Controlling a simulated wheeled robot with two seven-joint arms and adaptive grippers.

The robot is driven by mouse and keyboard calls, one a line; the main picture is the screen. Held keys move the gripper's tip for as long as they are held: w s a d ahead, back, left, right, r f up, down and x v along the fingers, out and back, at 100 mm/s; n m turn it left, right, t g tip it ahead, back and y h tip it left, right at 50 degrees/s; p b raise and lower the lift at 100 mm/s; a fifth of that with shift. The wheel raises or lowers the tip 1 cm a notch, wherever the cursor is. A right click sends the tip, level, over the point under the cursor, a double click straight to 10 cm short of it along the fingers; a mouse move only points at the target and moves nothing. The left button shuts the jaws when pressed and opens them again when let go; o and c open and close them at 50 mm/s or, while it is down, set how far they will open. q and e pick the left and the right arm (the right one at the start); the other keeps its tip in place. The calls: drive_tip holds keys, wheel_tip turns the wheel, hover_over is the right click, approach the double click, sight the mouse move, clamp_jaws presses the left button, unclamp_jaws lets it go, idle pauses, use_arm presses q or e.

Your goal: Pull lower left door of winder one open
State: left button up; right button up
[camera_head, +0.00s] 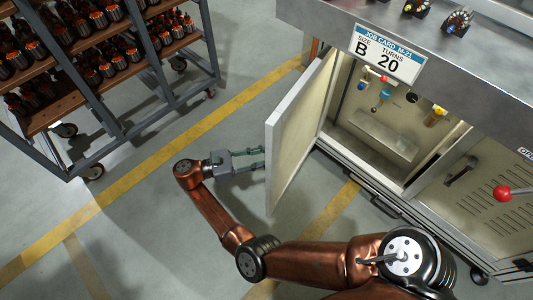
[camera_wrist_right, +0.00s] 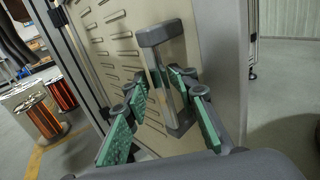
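The lower left door (camera_head: 297,130) of the winder stands swung wide open, with its compartment (camera_head: 375,125) exposed. The door's outer face, with vent slots, fills the middle of the right wrist view (camera_wrist_right: 105,50). A grey bar handle (camera_wrist_right: 155,37) stands out from it. My right gripper (camera_head: 262,158) is at the door's outer face. In the right wrist view its green-padded fingers (camera_wrist_right: 160,92) are spread, one on each side of the handle's lower part; contact is hard to tell. My left gripper is not in view.
A job card (camera_head: 390,52) reading B, 20 turns hangs on the winder's top edge. A closed vented door (camera_head: 490,185) with a red-knobbed lever (camera_head: 503,193) is at right. A wheeled rack (camera_head: 75,112) of copper-wound parts stands at left. The floor between is clear.

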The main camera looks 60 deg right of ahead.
drive_tip(key=shift+o, duration=0.7)
drive_tip(key=shift+s+d, duration=0.1)
drive_tip(key=shift+d, duration=0.15)
drive_tip(key=v, duration=0.7)
drive_tip(key=shift+w+a, duration=0.2)
drive_tip(key=shift+w, duration=0.05)
idle(0.4)
